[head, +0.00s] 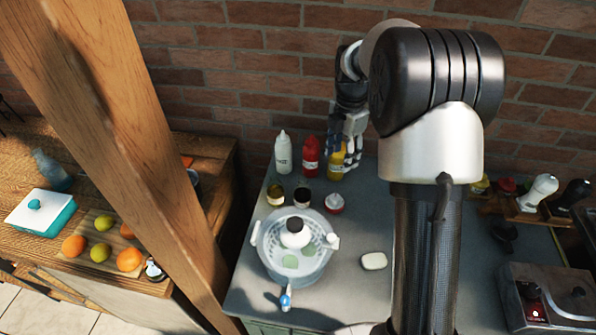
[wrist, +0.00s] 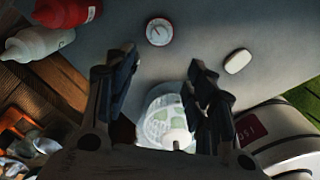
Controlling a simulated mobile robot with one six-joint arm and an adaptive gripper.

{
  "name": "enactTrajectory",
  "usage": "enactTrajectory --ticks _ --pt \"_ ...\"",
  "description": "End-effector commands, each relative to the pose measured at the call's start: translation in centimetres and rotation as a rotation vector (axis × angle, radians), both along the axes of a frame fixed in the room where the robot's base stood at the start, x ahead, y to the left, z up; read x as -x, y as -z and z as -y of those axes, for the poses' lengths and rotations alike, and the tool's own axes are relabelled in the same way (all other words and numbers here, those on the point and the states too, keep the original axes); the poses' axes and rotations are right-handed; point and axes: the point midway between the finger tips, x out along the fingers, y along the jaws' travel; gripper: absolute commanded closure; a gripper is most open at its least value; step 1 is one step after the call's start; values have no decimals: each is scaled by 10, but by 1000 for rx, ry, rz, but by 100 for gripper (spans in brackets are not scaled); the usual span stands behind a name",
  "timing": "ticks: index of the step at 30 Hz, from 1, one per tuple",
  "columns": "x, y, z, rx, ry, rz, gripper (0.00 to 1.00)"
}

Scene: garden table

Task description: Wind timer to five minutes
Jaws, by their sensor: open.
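The timer is a small round red piece with a white dial face; it sits on the grey tabletop, behind and to the right of the bowl in the head view (head: 334,203). In the wrist view the timer (wrist: 160,31) lies face up beyond my fingertips, with a thin mark on its dial; the number it points to is too small to read. My gripper (head: 350,140) hangs above the back of the table near the yellow bottle. In the wrist view my gripper (wrist: 162,70) is open, its fingers apart with nothing between them, clear of the timer.
White (head: 283,153), red (head: 310,157) and yellow (head: 336,163) bottles stand at the back, with two small jars before them. A metal appliance (head: 548,297) is far right.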

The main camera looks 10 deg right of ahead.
Motion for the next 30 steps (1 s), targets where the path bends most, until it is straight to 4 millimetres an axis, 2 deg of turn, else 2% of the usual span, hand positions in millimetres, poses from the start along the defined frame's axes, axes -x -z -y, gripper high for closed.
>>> enactTrajectory --ticks 8,24,30 --pt "-3 26 4 -2 -43 -9 50" --pt "-2 141 4 -2 -41 -11 50" --pt "-3 170 4 -1 -40 -8 50"
